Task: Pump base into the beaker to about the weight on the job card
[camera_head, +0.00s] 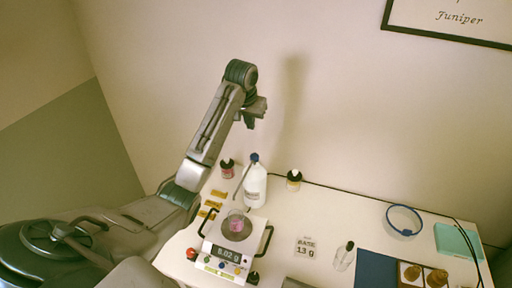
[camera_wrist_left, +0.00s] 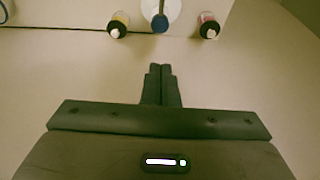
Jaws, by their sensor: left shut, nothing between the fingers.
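The white pump bottle (camera_head: 256,190) with a blue pump head (camera_head: 254,157) stands behind the scale (camera_head: 224,252); its spout slants down to the left toward the beaker. The glass beaker (camera_head: 237,221) with something pink in it sits on the scale's round pan. The display seems to read 8.02 g. The job card (camera_head: 307,247) reads BASE 13 g. My left gripper (camera_head: 260,112) is shut and empty, raised well above the pump head and apart from it. In the left wrist view, the shut fingers (camera_wrist_left: 160,68) point toward the blue pump head (camera_wrist_left: 160,23). My right gripper is out of view.
Dark-capped small bottles stand left (camera_head: 228,169) and right (camera_head: 294,180) of the pump bottle. Yellow labels (camera_head: 213,204) lie left of the scale. A clear bottle (camera_head: 343,256), a blue ring (camera_head: 404,221) and a teal box (camera_head: 458,241) are to the right. The wall is close behind.

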